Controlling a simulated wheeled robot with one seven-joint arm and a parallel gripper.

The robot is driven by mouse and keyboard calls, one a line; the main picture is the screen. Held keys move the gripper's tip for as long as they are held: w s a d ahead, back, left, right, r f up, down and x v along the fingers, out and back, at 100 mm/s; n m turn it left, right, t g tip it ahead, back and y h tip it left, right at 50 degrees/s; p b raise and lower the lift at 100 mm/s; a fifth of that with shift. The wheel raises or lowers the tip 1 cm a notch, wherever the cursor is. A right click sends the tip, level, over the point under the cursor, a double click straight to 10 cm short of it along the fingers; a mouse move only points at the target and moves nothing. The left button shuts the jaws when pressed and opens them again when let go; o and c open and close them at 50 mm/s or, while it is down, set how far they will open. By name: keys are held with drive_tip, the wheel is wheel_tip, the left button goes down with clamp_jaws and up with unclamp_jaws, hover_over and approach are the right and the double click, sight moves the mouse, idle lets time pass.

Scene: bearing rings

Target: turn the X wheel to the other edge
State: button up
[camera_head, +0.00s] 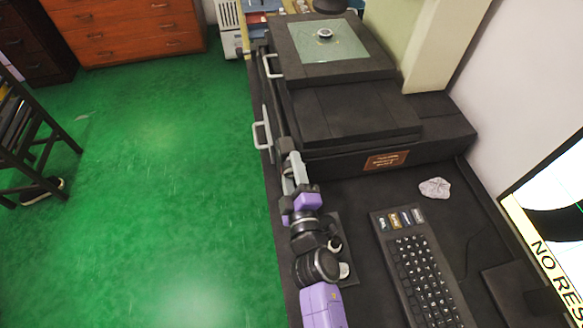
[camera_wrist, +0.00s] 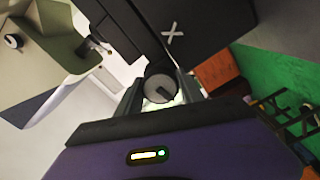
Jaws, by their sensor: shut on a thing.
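The X wheel (camera_wrist: 158,84) is a round, dark-rimmed knob with a pale face, close below a white X mark (camera_wrist: 173,33) on the dark machine body in the wrist view. My gripper (camera_wrist: 161,92) has one finger on each side of the wheel and is shut on it. In the head view my gripper (camera_head: 288,150) is at the machine's near left corner, and the wheel cannot be made out there. The machine (camera_head: 355,110) is black, with a glass stage (camera_head: 335,45) on top. A small metal ring (camera_head: 324,34) lies on the glass.
White handles (camera_head: 262,135) stick out from the machine's left side. A keyboard (camera_head: 420,270), a crumpled cloth (camera_head: 435,188) and a monitor (camera_head: 555,220) are to the right of my arm. Open green floor (camera_head: 150,200) lies to the left.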

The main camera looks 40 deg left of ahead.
drive_tip(key=o, duration=1.4)
drive_tip(key=shift+p+v, duration=2)
drive_tip(key=shift+v, duration=1.9)
